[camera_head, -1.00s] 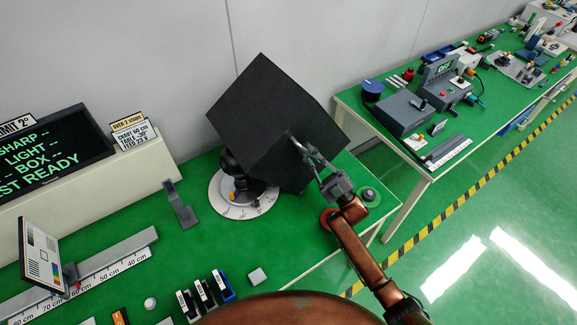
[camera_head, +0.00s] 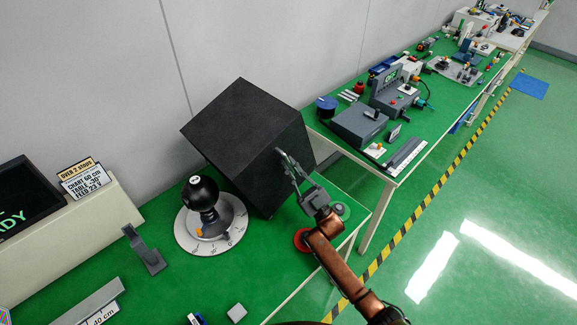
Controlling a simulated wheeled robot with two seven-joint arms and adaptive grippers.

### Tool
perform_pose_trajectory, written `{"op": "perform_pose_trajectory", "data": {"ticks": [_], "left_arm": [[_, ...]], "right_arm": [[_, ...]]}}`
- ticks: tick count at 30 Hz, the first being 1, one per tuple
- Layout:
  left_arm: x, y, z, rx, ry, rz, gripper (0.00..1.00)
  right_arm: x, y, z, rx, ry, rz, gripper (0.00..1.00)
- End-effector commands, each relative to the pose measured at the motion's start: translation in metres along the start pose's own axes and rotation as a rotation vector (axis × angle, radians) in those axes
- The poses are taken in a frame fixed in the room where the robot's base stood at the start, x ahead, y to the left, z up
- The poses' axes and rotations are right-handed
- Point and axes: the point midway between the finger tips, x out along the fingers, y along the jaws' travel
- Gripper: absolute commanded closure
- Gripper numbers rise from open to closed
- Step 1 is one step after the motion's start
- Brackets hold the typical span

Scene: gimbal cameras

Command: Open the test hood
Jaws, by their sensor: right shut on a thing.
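The test hood, a large black box (camera_head: 235,130), is tilted on the green bench, behind and to the right of a round dial base. A black ball-shaped camera head (camera_head: 200,194) stands uncovered on the white dial plate (camera_head: 183,238). My right gripper (camera_head: 290,168) is shut on the hood at its right-hand face; the fingers hide the exact grip point. Whether the hood's lowest edge touches the bench I cannot tell. My left gripper is not in view.
A red round button (camera_head: 303,240) and a grey-green knob (camera_head: 340,210) lie beside my right arm. A grey bracket (camera_head: 146,252) stands left of the dial. A sign display (camera_head: 22,215) is at left. Another bench with instruments (camera_head: 360,127) is at right.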

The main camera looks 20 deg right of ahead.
Motion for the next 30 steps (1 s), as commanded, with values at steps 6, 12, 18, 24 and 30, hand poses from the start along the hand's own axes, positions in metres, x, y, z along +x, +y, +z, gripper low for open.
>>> {"op": "perform_pose_trajectory", "data": {"ticks": [6, 12, 18, 24, 30], "left_arm": [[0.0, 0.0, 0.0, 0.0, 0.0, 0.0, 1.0], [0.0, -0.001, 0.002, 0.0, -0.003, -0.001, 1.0], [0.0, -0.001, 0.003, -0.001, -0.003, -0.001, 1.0], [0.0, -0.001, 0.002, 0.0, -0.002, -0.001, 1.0], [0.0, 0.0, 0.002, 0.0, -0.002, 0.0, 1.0]], "right_arm": [[-0.001, -0.001, 0.001, 0.0, -0.002, -0.001, 0.83], [-0.001, -0.001, 0.001, -0.001, -0.001, -0.001, 0.83], [-0.015, -0.001, 0.001, -0.001, -0.004, -0.001, 0.83], [-0.057, 0.0, 0.002, -0.001, -0.007, -0.001, 0.83], [-0.09, 0.016, -0.032, -0.002, -0.006, -0.001, 0.83]]}}
